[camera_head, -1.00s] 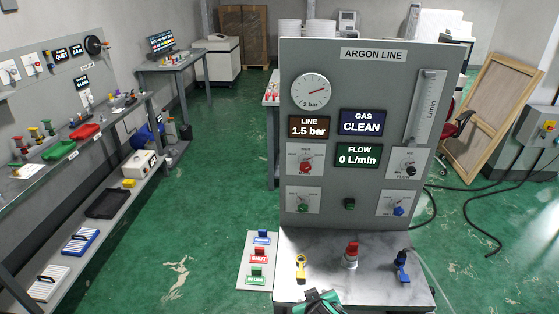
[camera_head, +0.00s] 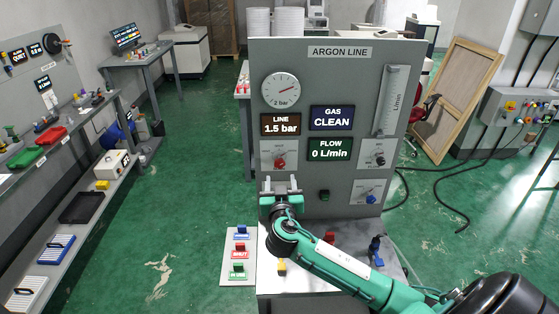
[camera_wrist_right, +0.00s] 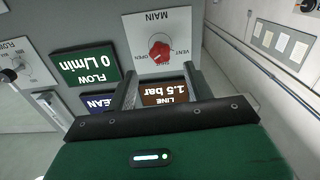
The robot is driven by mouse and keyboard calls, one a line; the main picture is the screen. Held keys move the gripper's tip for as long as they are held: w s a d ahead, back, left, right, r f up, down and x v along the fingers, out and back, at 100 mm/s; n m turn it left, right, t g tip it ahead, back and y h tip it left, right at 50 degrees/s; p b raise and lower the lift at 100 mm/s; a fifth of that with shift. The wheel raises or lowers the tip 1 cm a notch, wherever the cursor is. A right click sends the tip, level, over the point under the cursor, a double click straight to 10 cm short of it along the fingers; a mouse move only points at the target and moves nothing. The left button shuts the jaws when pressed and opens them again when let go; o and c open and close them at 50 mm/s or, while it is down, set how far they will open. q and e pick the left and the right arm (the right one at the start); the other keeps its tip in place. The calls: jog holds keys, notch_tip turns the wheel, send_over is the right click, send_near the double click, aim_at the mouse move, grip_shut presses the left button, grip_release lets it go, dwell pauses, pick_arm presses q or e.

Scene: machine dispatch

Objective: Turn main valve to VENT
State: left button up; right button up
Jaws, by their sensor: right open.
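The main valve is a red knob (camera_head: 280,161) on a white plate at the left of the grey argon panel (camera_head: 340,75). In the right wrist view the red knob (camera_wrist_right: 160,52) shows upside down, with its MAIN, OPEN and VENT labels. I cannot tell surely which label it points at. My right gripper (camera_head: 280,183) is open and empty, in front of the panel just below the knob in the head view. In the right wrist view its two fingers (camera_wrist_right: 159,82) stand apart, with the knob beyond them, untouched. My left gripper is out of view.
Displays read LINE 1.5 bar (camera_head: 280,124), GAS CLEAN (camera_head: 331,117) and FLOW 0 L/min (camera_head: 330,149). A black knob (camera_head: 380,160) and a blue knob (camera_head: 371,198) are at the panel's right. My right arm covers much of the shelf below. A tagged board (camera_head: 238,256) stands at left.

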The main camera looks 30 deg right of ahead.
aim_at(280, 166)
jog(key=p+x, duration=0.3)
jog(key=x, duration=0.5)
jog(key=shift+s+r, duration=0.1)
jog(key=shift+w+d+p, duration=0.25)
jog(key=shift+w+p, duration=0.15)
jog(key=shift+w, duration=0.05)
